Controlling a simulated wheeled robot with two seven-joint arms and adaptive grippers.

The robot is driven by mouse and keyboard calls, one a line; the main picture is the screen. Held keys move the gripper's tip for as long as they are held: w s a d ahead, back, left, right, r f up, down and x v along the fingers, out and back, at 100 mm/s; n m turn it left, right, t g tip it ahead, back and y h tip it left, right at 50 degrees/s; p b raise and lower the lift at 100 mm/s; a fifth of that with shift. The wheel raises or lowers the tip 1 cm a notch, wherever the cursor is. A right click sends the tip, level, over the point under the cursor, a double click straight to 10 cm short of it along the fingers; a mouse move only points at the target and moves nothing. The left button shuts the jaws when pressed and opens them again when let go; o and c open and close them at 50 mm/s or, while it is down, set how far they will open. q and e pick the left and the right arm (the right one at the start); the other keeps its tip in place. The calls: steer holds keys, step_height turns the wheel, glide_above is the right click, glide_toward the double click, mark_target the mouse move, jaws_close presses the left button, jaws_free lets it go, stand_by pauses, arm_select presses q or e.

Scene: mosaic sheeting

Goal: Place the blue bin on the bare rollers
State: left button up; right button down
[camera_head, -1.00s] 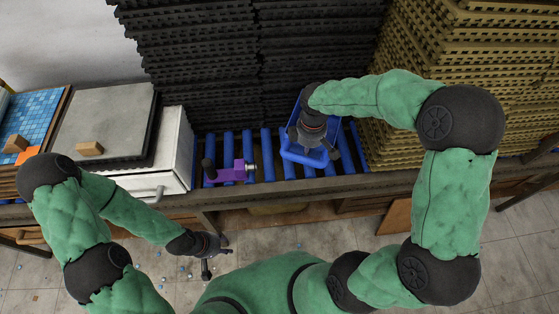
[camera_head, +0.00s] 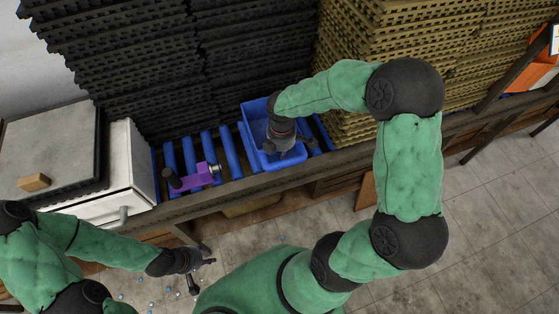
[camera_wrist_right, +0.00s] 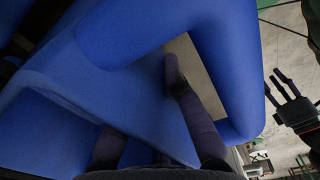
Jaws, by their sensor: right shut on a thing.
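The blue bin (camera_head: 252,113) is at the right part of the blue rollers (camera_head: 231,155), in front of the stacked sheets. Whether it rests on the rollers or hangs just above them I cannot tell. My right gripper (camera_head: 290,152) reaches down over the bin and is shut on its near wall. In the right wrist view, the bin's blue wall (camera_wrist_right: 110,90) fills much of the picture, with the dark fingers of my right gripper (camera_wrist_right: 140,110) against it. My left gripper (camera_head: 204,276) is empty and open, low in front of the bench, away from the bin.
A purple tool with a dark handle (camera_head: 200,177) lies on the rollers left of the bin. Black sheet stacks (camera_head: 150,60) and a yellow stack (camera_head: 370,50) stand behind. A white cabinet (camera_head: 128,170) bounds the rollers at left. A dark rail (camera_head: 230,190) runs along the front.

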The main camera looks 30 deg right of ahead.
steer(key=shift+f+b, duration=0.75)
steer(key=shift+f, duration=1.35)
steer(key=shift+f, duration=0.1)
steer(key=c, duration=1.3)
jaws_free()
steer(key=shift+f, duration=0.1)
steer(key=shift+c, duration=0.2)
step_height(320, 180, up, 12)
steer(key=p, duration=0.4)
